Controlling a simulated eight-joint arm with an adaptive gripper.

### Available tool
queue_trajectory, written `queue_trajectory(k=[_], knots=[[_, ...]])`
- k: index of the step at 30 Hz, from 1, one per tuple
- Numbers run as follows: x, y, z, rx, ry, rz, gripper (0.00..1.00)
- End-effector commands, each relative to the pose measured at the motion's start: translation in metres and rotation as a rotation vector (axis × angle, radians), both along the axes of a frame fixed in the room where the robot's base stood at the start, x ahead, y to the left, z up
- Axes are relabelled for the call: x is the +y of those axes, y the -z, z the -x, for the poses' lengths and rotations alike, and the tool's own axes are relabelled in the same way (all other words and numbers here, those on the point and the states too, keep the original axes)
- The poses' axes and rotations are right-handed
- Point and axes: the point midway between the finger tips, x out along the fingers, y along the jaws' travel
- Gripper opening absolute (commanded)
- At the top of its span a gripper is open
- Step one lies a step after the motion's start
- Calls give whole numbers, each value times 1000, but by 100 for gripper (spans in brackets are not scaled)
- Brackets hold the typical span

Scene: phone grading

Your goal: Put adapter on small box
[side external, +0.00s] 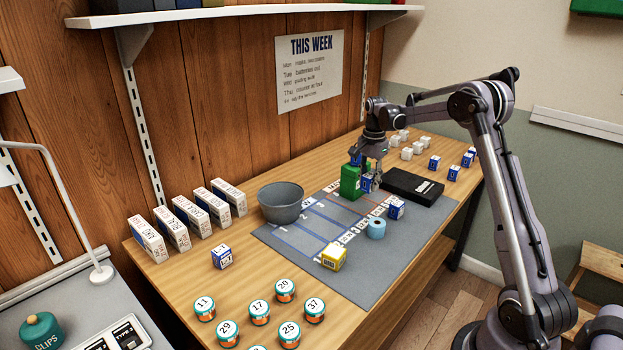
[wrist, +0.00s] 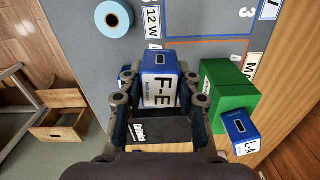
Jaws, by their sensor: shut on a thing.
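My gripper (wrist: 160,104) is shut on a blue-and-white adapter (wrist: 160,80) marked F-E, with a finger on each side. The adapter shows between the fingers in the side view (side external: 367,184), beside a green box (side external: 350,182). The green box also shows in the wrist view (wrist: 229,92), right of my gripper. A second blue adapter (wrist: 240,132) marked L-A is at its edge; whether it rests on the box I cannot tell. A flat black box (side external: 412,186) lies right of my gripper in the side view. The wrist view shows part of it (wrist: 170,130) between my fingers.
A grey mat (side external: 290,237) with marked cells holds a teal roll (side external: 376,228), a yellow box (side external: 333,257) and another blue-and-white adapter (side external: 396,209). A grey bowl (side external: 281,203) stands left. Several white and blue cubes stand at the far end. Labelled jars are in front.

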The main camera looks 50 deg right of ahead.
Motion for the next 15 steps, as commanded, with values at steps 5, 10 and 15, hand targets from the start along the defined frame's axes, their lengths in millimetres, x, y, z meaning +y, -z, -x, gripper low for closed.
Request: queue_trajectory(k=[5,10,15], knots=[[14,-13,14,1,-11,0,6],[47,-29,38,2,-32,0,6],[83,-42,68,4,-53,0,6]])
